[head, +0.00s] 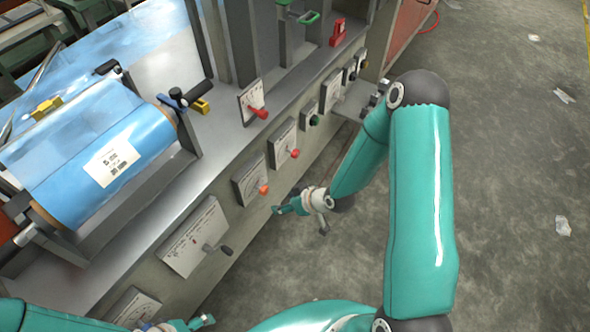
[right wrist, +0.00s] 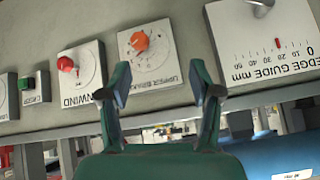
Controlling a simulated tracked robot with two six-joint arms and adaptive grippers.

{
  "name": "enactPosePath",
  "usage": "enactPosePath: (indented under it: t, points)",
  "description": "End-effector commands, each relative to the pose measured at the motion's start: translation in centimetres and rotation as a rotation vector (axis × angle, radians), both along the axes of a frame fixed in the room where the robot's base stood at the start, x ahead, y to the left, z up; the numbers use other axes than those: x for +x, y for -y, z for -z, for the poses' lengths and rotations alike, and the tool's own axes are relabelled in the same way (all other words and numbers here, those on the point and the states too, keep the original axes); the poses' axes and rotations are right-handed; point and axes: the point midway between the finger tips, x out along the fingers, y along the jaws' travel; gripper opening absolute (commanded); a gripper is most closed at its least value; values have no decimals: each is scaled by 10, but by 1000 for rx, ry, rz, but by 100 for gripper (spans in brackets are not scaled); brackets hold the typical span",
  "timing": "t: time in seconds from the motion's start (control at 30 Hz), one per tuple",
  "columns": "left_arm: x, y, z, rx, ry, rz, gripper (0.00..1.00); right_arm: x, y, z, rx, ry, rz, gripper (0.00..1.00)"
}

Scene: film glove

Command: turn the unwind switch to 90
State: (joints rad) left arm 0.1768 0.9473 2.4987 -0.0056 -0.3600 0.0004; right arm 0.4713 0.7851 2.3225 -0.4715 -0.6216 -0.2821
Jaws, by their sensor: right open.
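The unwind switch (right wrist: 66,64) is a red knob on a white, labelled dial plate. It is left of the jaws in the right wrist view, where the lettering appears upside down. In the head view its red knob (head: 295,153) is on the machine's side panel. My right gripper (head: 287,208) is open and empty in front of the panel, apart from the switch. Its two spread fingers (right wrist: 160,95) frame the space below the orange upper brake knob (right wrist: 139,41). The knob's exact setting is too small to read. My left gripper (head: 178,325) shows only partly at the bottom edge.
The edge guide plate (head: 194,238) with a dark crank is nearer than the upper brake plate (head: 250,178). A green button (right wrist: 25,84) lies beyond the unwind plate. A blue film roll (head: 105,150) is on the machine. Open concrete floor (head: 510,180) lies right.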

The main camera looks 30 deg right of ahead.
Motion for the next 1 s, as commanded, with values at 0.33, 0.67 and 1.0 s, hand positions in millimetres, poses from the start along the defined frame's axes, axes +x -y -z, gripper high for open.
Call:
enactPosePath:
  t: [0.33,0.67,1.0]
  points:
    - [0,0,154,0,0,0,81,54,134,66,-381,493,-159,64]
    - [0,0,206,0,1,0,81,51,189,69,-620,686,-272,64]
    - [0,0,211,0,1,0,81,81,186,77,-636,700,-284,64]
